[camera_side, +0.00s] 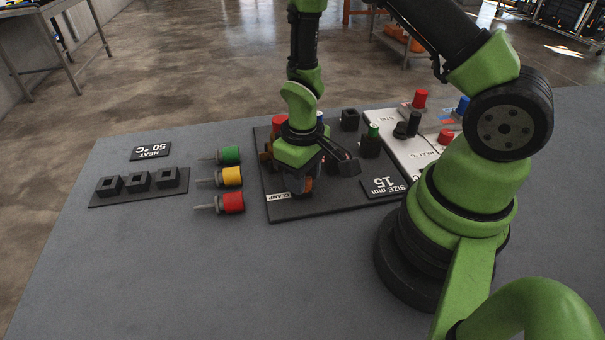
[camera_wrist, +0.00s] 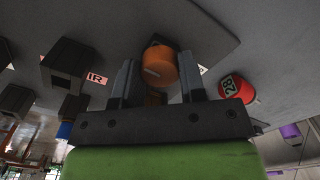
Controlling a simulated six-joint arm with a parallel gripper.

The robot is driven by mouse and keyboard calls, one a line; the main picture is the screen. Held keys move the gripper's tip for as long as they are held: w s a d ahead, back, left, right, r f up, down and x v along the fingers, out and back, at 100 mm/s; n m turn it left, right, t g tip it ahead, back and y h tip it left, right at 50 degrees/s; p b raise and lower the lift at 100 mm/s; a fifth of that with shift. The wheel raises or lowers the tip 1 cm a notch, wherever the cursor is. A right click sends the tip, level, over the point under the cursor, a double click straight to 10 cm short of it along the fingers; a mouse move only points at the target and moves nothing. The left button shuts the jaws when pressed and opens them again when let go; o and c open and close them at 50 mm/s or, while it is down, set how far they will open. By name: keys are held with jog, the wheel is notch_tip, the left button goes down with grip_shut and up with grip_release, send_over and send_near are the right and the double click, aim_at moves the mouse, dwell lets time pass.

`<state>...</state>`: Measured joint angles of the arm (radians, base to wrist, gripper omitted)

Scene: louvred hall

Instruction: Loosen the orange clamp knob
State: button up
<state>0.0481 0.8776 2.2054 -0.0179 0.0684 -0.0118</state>
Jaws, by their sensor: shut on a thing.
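The orange clamp knob (camera_wrist: 160,65) sits between the two grey fingers of my gripper (camera_wrist: 157,72) in the wrist view. Its round end faces the camera and bears a pale mark. In the side view my gripper (camera_side: 303,188) points down over the black plate (camera_side: 335,205), close to the white CLAMP label (camera_side: 280,197). A small orange part of the knob (camera_side: 309,184) shows at the fingers; the rest is hidden by my gripper. My gripper is shut on the knob.
Green (camera_side: 230,155), yellow (camera_side: 231,176) and red (camera_side: 233,202) pieces with metal pins lie left of the plate. A black rack (camera_side: 140,188) with square sockets is farther left. A SIZE mm 15 sign (camera_side: 384,187) is on the right; a white panel (camera_side: 412,150) stands beyond. The front table is clear.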

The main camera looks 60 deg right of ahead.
jog(key=n, duration=0.6)
jog(key=shift+n, duration=0.4)
dwell(0.3)
jog(key=o, duration=0.9)
jog(key=shift+r, duration=0.1)
notch_tip(320, 180, up, 10)
jog(key=shift+f, duration=0.1)
